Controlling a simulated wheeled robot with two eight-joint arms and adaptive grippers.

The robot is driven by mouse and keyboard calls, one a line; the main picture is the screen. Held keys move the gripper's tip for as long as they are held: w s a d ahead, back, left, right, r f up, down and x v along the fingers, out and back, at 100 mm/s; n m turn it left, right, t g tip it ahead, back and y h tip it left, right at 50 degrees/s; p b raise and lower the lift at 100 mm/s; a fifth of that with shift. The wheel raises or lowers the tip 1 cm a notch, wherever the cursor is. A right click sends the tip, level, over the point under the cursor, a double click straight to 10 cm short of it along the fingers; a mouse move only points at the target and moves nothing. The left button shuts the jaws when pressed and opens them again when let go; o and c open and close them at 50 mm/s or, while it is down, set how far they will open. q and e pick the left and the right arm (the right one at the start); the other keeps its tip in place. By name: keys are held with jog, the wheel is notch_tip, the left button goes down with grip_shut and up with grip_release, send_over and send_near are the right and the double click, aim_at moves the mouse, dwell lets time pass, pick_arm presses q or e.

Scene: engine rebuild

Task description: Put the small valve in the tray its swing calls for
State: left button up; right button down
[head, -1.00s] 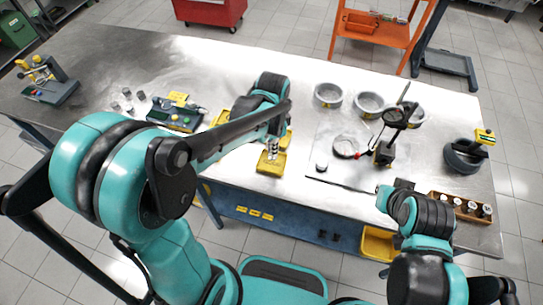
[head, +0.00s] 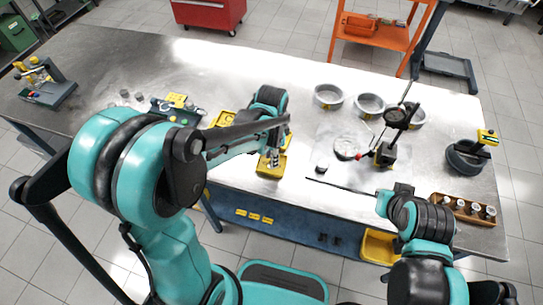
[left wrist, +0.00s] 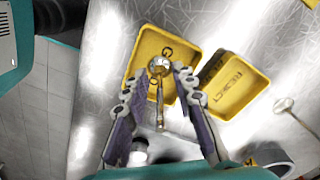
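The small valve (left wrist: 160,98), a silver disc head with a thin stem, shows in the left wrist view between my left fingers. Its head is over the yellow tray (left wrist: 143,52) and its stem reaches past the tray's near rim; I cannot tell if it rests on the tray. My left gripper (left wrist: 167,71) is open around it, with a gap visible beside the stem. In the head view my left gripper (head: 270,160) is low over that tray (head: 271,172). A second yellow tray (left wrist: 235,85), marked REJECT, lies beside it. My right gripper (head: 403,188) is at the bench's front right, its fingers unclear.
Another silver stemmed piece (left wrist: 285,104) lies on the metal right of the trays. Grey rings (head: 328,95), a dial gauge on a stand (head: 397,117) and a rack of valves (head: 465,207) occupy the bench's right side. A yellow-and-grey fixture (head: 177,107) stands left.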

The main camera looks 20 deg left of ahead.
pick_arm(q)
jog(key=shift+r, duration=0.15)
notch_tip(320, 180, up, 11)
jog(key=p, duration=0.3)
jog(key=shift+p, duration=0.35)
jog(key=shift+r, duration=0.5)
jog(key=s+a+r+n+t, duration=0.1)
jog(key=s+a+n+t, duration=0.1)
jog(key=s+n, duration=0.3)
jog(key=s+a+r+n+t, duration=0.1)
jog(key=s+a+n+t, duration=0.1)
jog(key=s+n+t, duration=0.3)
jog(key=shift+a+r+n, duration=0.2)
jog(key=shift+a+n, duration=0.1)
jog(key=shift+n, duration=0.1)
notch_tip(320, 180, down, 6)
jog(key=b, duration=0.6)
jog(key=shift+s, duration=0.1)
